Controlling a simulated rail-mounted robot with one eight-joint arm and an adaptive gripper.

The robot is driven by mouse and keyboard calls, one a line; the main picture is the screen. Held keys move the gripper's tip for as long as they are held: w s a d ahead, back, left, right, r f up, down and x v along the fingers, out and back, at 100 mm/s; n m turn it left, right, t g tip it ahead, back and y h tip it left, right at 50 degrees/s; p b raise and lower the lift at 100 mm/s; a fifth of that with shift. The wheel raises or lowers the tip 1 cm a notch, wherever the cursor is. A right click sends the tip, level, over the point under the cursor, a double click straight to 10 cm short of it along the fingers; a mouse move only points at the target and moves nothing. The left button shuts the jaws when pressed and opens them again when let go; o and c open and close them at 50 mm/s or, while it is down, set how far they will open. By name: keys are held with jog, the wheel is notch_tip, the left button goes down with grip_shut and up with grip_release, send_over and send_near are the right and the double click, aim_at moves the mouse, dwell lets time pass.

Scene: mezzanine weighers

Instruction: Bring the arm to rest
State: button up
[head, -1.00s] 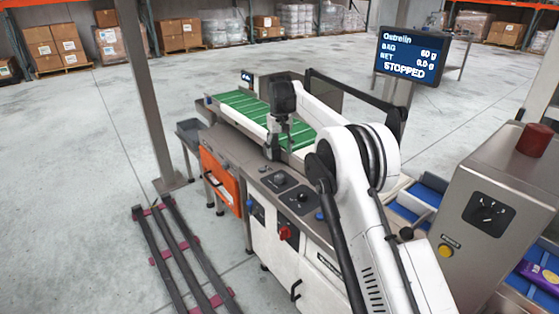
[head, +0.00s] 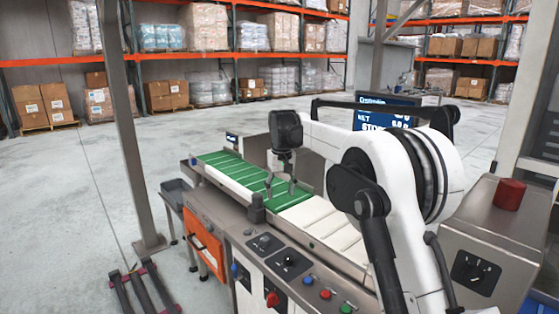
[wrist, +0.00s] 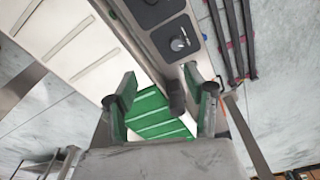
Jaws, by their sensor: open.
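My gripper (head: 281,192) points down over the weigher's conveyor, near where the green belt (head: 228,171) meets the white belt (head: 325,222). It is open and empty. In the wrist view its two fingers (wrist: 163,100) stand apart, with the green belt showing between them. My white arm reaches in from the right of the head view, bent at a large round joint. I cannot tell exactly how high the fingertips are above the belt.
The control panel (head: 272,252) with knobs and buttons runs along the conveyor's near side. An orange box (head: 203,238) hangs at its left. My arm partly covers the display screen (head: 372,118). Open floor lies left.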

jog(key=s+d+r+m+t, duration=0.1)
jog(key=s+d+r, duration=0.3)
jog(key=s, duration=0.3)
jog(key=s+d+r+t+p, duration=0.1)
jog(key=s+d+r, duration=0.35)
jog(key=s, duration=0.25)
jog(key=s+d+r+m+t, duration=0.1)
jog(key=s+d+r, duration=0.3)
jog(key=s, duration=0.4)
jog(key=s+d+f+t, duration=0.1)
jog(key=s+d+f, duration=0.1)
jog(key=s, duration=0.7)
jog(key=s+d+f+m+t+p, duration=0.1)
jog(key=s+d+f, duration=0.2)
jog(key=s, duration=0.6)
jog(key=s+d+f+m+t+p, duration=0.1)
jog(key=s+f, duration=0.3)
jog(key=s, duration=0.4)
jog(key=shift+s+d+f, duration=0.15)
jog(key=shift+s+d, duration=0.25)
jog(key=shift+d, duration=0.3)
